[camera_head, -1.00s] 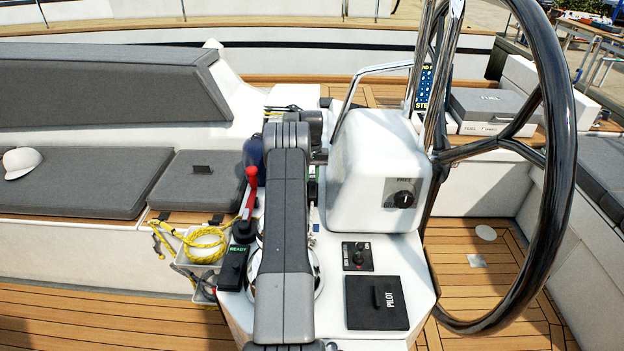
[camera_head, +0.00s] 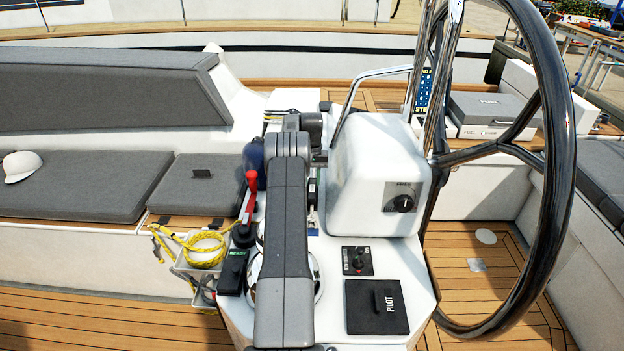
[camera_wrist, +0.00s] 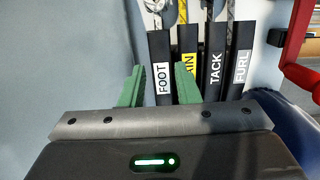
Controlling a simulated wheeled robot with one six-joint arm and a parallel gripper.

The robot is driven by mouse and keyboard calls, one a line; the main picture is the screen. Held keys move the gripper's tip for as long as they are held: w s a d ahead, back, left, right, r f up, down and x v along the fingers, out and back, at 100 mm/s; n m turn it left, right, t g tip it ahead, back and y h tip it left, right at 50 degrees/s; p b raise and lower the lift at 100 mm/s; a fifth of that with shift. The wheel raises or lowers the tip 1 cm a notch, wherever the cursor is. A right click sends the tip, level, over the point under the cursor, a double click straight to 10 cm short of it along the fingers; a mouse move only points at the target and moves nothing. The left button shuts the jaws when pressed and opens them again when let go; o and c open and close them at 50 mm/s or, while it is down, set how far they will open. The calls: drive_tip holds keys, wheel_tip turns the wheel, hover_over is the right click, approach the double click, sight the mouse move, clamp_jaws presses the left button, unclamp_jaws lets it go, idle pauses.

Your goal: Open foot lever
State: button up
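The foot lever (camera_wrist: 162,82) is a dark, flat lever with a white FOOT label, standing upright in the wrist view. My gripper (camera_wrist: 160,80) has two green fingers spread apart, with the foot lever showing between them. The right finger partly covers the lever with the yellow label (camera_wrist: 189,60). I cannot tell whether either finger touches the foot lever. In the head view my own arm hides the gripper and most of the lever row.
The tack lever (camera_wrist: 216,66) and furl lever (camera_wrist: 241,66) stand close on the right. A red handle (camera_wrist: 298,50) is at the right edge. In the head view, a white console (camera_head: 375,180) and steering wheel (camera_head: 566,150) stand right of my arm.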

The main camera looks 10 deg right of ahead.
wheel_tip(320, 180, up, 14)
drive_tip(key=w+p, duration=0.1)
drive_tip(key=p, duration=0.3)
drive_tip(key=shift+w+d+f, duration=0.15)
drive_tip(key=shift+w, duration=0.1)
drive_tip(key=shift+f, duration=0.15)
drive_tip(key=b, duration=0.4)
hover_over(312, 190)
drive_tip(key=s, duration=0.2)
drive_tip(key=f, duration=1.3)
drive_tip(key=shift+a+f, duration=0.2)
drive_tip(key=shift+f, duration=0.05)
